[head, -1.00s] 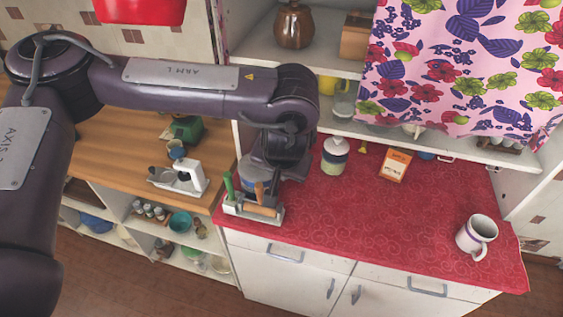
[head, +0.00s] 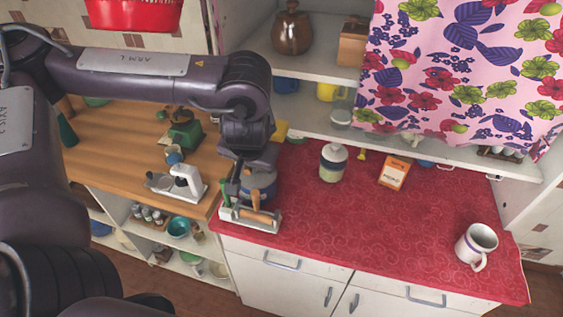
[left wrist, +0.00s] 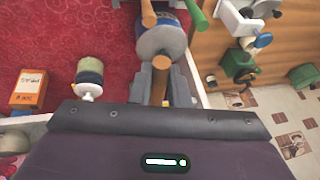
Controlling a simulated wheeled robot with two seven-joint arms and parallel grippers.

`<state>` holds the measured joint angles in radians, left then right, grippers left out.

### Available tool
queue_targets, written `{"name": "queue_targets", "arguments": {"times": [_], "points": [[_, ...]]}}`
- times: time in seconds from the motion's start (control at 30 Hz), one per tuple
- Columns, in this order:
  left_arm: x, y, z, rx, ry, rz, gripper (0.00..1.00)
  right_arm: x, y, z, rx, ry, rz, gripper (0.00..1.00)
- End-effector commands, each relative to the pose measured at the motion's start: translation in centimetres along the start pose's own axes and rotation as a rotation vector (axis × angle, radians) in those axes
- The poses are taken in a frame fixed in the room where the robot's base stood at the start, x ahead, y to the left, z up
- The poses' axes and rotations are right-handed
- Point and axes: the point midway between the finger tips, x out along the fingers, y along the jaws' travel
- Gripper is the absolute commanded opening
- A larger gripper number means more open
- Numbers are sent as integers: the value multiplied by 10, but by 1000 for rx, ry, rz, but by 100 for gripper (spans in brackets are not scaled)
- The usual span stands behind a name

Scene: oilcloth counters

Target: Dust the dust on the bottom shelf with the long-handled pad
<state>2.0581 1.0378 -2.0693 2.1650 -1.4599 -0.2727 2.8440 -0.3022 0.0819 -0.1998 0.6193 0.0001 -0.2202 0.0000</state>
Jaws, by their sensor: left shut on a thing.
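My left gripper (head: 246,178) is over the left front of the red counter, beside a grey-blue crock (head: 262,184). In the left wrist view its fingers (left wrist: 163,95) are shut on a wooden handle (left wrist: 160,75). That handle stands at the crock (left wrist: 162,40), among other wooden and green handles. I cannot tell if it is the pad's handle. A flat yellow piece (head: 281,130) shows just behind the gripper; whether it is the pad is unclear. The lower shelf (head: 310,122) behind the counter is partly covered by the flowered curtain (head: 460,70); I cannot make out dust. My right gripper is out of view.
A lidded jar (head: 333,162), an orange-and-white box (head: 395,172) and a mug (head: 477,246) stand on the red counter (head: 350,220). A pale tray (head: 250,218) lies at its front left. The counter's middle is clear. Cups stand on the shelf.

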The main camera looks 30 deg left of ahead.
Motion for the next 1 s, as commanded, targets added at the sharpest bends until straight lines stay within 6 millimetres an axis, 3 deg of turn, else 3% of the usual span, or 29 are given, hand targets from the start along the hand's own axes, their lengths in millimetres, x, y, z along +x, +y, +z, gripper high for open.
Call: {"name": "queue_targets", "arguments": {"times": [0.27,1.0], "points": [[6,-6,-5,-13,-6,1,0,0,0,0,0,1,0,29],[45,-3,-68,-13,-5,1,0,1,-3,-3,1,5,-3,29]]}}
